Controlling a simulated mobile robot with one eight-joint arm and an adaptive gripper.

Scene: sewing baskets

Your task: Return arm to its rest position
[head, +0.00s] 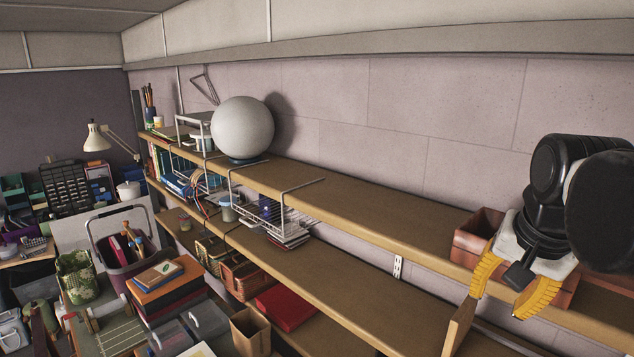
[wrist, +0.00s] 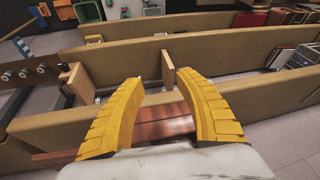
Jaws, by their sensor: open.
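My gripper (head: 502,302) is at the right of the head view, in front of the upper shelf. Its two yellow ribbed fingers point down and are spread apart, with nothing between them. In the wrist view my gripper (wrist: 158,80) also shows open and empty, its fingers reaching over the shelf edges. A reddish-brown box (head: 474,240) sits on the upper shelf behind my gripper, which hides part of it. A reddish-brown surface (wrist: 168,118), likely that box, shows below the fingers in the wrist view.
The upper wooden shelf (head: 370,212) is bare between the box and a grey sphere (head: 242,128). A wire rack (head: 283,216) hangs under it. Baskets (head: 245,273) and a red flat box (head: 288,304) lie lower. A wooden upright (head: 460,327) stands below my gripper.

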